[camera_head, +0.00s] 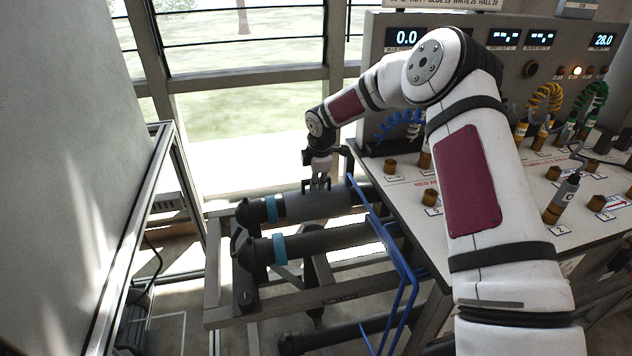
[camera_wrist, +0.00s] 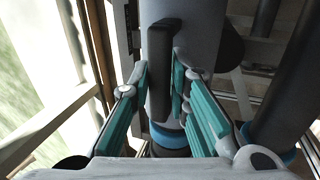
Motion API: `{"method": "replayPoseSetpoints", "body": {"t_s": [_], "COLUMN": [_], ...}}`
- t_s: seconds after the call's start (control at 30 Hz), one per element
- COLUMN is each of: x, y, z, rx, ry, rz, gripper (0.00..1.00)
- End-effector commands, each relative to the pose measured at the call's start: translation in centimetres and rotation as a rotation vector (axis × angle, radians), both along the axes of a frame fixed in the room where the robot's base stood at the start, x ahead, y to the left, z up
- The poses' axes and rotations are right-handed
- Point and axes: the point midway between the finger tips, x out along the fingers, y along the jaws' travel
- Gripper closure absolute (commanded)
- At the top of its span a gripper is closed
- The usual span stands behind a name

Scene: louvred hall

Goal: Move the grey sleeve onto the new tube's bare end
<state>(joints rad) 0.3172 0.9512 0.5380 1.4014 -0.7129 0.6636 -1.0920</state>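The grey sleeve (camera_head: 312,205) sits around the upper of two dark horizontal tubes on a low rack. A light blue band (camera_head: 271,208) is at its left, beside the tube's dark end cap (camera_head: 249,213). My gripper (camera_head: 319,184) points down at the sleeve. In the wrist view, its teal-padded fingers (camera_wrist: 160,75) straddle a dark upright grip (camera_wrist: 161,60) on the sleeve (camera_wrist: 203,30). The fingers look open, with a narrow gap at the left finger; the right one looks close to or touching the grip. I cannot tell which tube is new, and no bare end is clearly visible.
A second tube (camera_head: 325,241) with a blue band lies in front, parallel and close. Blue bent rails (camera_head: 400,262) stand right of the rack. A console table (camera_head: 510,200) with plugs and coiled cables is at right. A grey panel (camera_head: 65,150) stands at left.

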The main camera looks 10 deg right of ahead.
Motion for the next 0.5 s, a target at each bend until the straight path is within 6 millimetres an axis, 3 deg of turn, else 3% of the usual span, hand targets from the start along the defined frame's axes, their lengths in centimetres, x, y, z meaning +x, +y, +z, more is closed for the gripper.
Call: {"method": "replayPoseSetpoints", "body": {"t_s": [0.5], "x": [0.05], "y": [-0.01], "z": [0.85], "rx": [0.0], "ry": [-0.002], "rz": [0.0], "gripper": [1.0]}}
